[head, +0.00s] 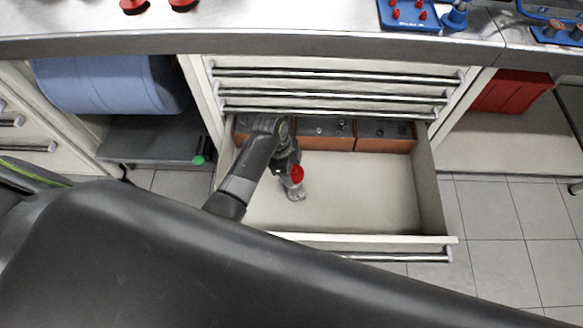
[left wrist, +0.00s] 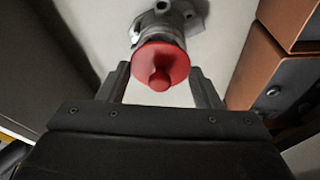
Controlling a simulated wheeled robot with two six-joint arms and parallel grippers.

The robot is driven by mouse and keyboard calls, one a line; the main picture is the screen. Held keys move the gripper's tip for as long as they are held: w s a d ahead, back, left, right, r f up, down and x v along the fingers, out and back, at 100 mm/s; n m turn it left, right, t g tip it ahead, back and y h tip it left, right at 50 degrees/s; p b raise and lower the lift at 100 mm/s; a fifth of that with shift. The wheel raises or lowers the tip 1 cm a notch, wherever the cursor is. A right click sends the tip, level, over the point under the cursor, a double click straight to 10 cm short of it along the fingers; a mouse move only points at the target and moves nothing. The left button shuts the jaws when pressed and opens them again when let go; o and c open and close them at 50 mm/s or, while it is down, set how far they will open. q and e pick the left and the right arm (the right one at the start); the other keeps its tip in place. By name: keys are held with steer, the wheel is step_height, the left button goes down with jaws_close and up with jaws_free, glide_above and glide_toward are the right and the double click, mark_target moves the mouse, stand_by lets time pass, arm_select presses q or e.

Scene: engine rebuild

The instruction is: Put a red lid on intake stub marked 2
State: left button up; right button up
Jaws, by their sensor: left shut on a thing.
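My left gripper (left wrist: 160,72) is down inside the open drawer (head: 360,195), with one finger on each side of a red lid (left wrist: 162,66). The lid is round with a knob facing the wrist camera. It also shows in the head view (head: 297,174). A grey metal part with a flange (left wrist: 185,14) is right behind the lid, over the drawer floor; it appears in the head view too (head: 295,192). I cannot tell whether lid and part are joined. No number mark is legible. My right gripper is out of view.
Orange-brown boxes with dark tops (head: 385,140) line the drawer's back. The drawer's right side is empty. On the steel bench (head: 280,18) above are red lids (head: 182,3) and a blue tray with red pegs (head: 385,18). A red crate (head: 510,92) stands at the right.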

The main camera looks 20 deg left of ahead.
arm_select(q)
steer(key=shift+p, duration=0.35)
stand_by(0.3)
steer(key=shift+f, duration=0.2)
stand_by(0.6)
steer(key=shift+f, duration=0.65)
stand_by(0.5)
steer(key=shift+r+p, duration=0.15)
steer(key=shift+p, duration=0.2)
stand_by(0.3)
steer(key=shift+f, duration=0.25)
stand_by(0.7)
steer(key=o, duration=1)
